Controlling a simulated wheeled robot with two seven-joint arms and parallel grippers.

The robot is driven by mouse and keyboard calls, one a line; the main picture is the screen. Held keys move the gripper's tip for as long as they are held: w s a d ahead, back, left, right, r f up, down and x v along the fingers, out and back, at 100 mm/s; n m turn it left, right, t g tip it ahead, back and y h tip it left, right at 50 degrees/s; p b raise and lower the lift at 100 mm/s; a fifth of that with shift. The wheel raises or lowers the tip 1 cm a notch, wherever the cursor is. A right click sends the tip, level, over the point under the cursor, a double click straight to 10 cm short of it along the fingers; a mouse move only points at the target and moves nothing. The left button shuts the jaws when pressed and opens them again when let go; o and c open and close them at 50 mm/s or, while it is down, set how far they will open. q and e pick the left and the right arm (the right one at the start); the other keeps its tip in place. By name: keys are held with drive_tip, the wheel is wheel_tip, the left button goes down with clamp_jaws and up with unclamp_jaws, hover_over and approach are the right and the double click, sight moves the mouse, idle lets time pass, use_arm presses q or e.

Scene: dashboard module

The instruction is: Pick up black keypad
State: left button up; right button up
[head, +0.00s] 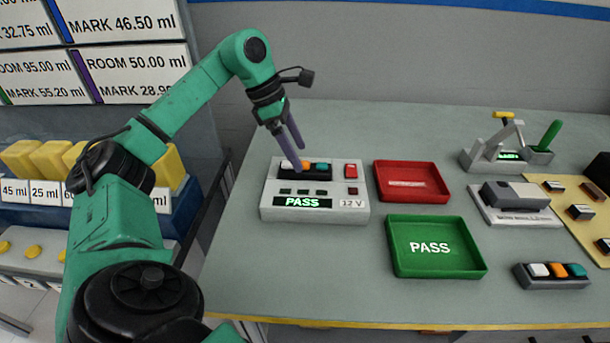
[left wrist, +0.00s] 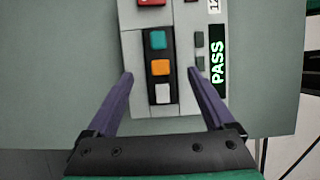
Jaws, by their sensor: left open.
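A black keypad (head: 317,171) with white, orange and teal buttons sits on the grey test unit (head: 267,200), whose display reads PASS. It also shows in the left wrist view (left wrist: 150,95). My left gripper (head: 300,159) points down at the keypad, open, and its purple fingers partly cover it in the head view. In the left wrist view my left gripper (left wrist: 160,74) has one finger on each side of the keypad's white-button end; I cannot tell whether they touch it. A second similar black keypad (head: 550,284) lies at the table's front right. My right gripper is out of view.
A red tray (head: 436,183) and a green tray marked PASS (head: 481,268) are right of the test unit. A lever device (head: 485,156), a grey device (head: 516,218) and a yellow board (head: 595,232) stand farther right. The table's front left is clear.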

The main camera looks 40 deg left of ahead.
use_arm(q)
drive_tip(key=x, duration=0.3)
drive_tip(key=shift+d+f, duration=0.1)
drive_tip(key=shift+d, duration=0.05)
clamp_jaws()
wheel_tip(320, 180, up, 15)
drive_tip(key=p, duration=0.5)
wheel_tip(320, 180, up, 5)
drive_tip(key=p, duration=0.4)
hover_over(304, 164)
drive_tip(key=shift+s+a, duration=0.1)
drive_tip(key=shift+a, duration=0.1)
